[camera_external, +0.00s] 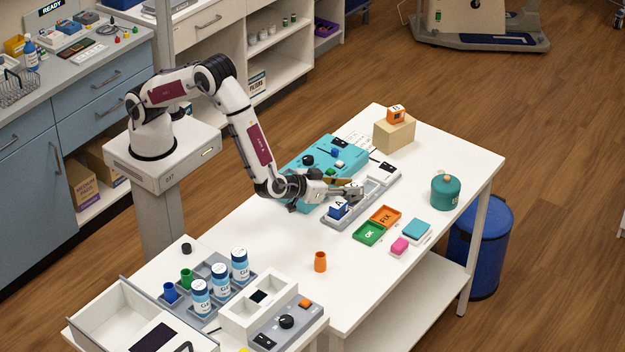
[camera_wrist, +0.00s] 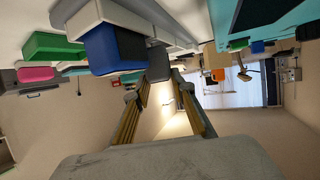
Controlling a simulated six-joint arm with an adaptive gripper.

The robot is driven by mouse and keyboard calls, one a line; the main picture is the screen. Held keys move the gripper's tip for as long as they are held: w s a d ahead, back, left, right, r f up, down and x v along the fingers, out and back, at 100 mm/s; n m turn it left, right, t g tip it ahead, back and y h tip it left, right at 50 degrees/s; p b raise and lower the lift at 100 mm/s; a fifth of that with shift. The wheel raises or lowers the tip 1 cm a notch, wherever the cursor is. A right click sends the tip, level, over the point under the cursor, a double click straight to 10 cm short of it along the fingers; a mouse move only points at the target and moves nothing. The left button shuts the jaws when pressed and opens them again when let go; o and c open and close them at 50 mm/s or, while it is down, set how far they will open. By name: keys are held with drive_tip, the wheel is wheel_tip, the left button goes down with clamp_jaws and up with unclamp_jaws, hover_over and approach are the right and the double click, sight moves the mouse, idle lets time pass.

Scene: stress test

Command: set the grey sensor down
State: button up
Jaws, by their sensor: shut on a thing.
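My gripper (camera_external: 349,193) is low over the long grey tray (camera_external: 345,219) on the white table, just behind the blue block marked A. It is shut on a small grey piece, which I take to be the grey sensor; the fingers largely hide it in the outside view. In the wrist view, the grey sensor (camera_wrist: 158,65) shows as a dark grey shape at the tips of my gripper (camera_wrist: 160,82). The blue block (camera_external: 337,210) stands in the tray's near end; it also shows in the wrist view (camera_wrist: 115,50). I cannot tell whether the sensor touches the tray.
Green OK (camera_external: 369,233) and orange FIX (camera_external: 385,216) trays lie to the right of the grey tray. A teal panel (camera_external: 306,163) with knobs lies behind my gripper. A teal canister (camera_external: 445,191) stands at right. Table is clear around the cup.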

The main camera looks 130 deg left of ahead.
drive_tip(key=shift+f, duration=0.15)
drive_tip(key=o, duration=1.2)
drive_tip(key=shift+c, duration=0.2)
drive_tip(key=shift+d+r, duration=0.15)
drive_tip(key=shift+r, duration=0.4)
drive_tip(key=v, duration=1.1)
drive_tip(key=shift+s+d, duration=0.2)
drive_tip(key=shift+d, duration=0.05)
drive_tip(key=shift+r, duration=0.1)
